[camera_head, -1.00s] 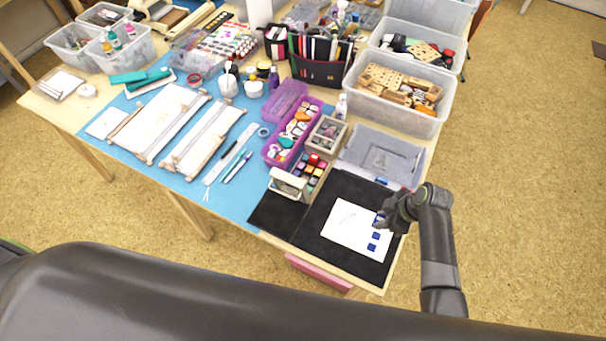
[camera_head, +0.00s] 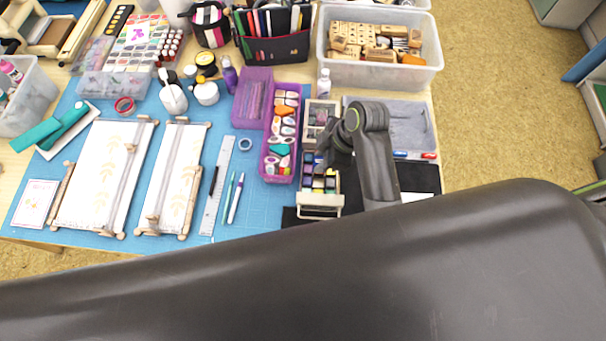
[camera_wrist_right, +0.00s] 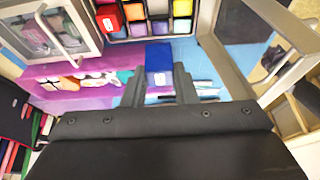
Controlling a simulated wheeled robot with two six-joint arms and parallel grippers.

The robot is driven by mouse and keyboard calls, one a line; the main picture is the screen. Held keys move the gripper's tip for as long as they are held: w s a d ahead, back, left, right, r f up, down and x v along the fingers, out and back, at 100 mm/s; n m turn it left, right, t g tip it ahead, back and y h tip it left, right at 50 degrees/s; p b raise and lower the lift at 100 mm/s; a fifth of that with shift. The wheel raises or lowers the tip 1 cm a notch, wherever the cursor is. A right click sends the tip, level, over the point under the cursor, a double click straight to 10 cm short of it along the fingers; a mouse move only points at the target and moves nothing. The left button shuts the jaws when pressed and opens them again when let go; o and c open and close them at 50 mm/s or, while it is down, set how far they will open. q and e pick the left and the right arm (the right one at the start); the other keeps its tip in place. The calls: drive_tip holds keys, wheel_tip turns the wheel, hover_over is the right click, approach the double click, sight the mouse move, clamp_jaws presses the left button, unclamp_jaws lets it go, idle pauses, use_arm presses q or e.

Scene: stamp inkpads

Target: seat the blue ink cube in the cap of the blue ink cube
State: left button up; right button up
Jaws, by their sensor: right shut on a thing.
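My right gripper (camera_wrist_right: 160,88) is shut on the blue ink cube (camera_wrist_right: 158,58), which shows between its two fingers in the right wrist view, with a small white label on it. In the head view my right gripper (camera_head: 325,150) is above the back end of the ink cube tray (camera_head: 320,212); the held cube is hard to make out there. Several coloured ink cubes (camera_wrist_right: 110,20) sit in compartments at the top of the right wrist view, apart from the held cube. I cannot tell which piece is the blue cube's cap. My left gripper is not in view.
A purple box (camera_head: 268,170) of small items stands left of the tray. A small divided box (camera_head: 312,115) is behind it. A bin of wooden stamps (camera_head: 380,72) is farther back. A black mat (camera_head: 425,178) and white paper (camera_head: 415,197) lie right.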

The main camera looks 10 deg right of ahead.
drive_tip(key=f, duration=0.5)
drive_tip(key=shift+s+d+f+p, duration=0.1)
drive_tip(key=shift+s+d+p, duration=0.1)
drive_tip(key=shift+s+p, duration=0.1)
wheel_tip(320, 180, down, 2)
drive_tip(key=shift+f, duration=0.2)
drive_tip(key=shift+w+f+p, duration=0.1)
drive_tip(key=shift+f+p, duration=0.5)
drive_tip(key=shift+f, duration=0.35)
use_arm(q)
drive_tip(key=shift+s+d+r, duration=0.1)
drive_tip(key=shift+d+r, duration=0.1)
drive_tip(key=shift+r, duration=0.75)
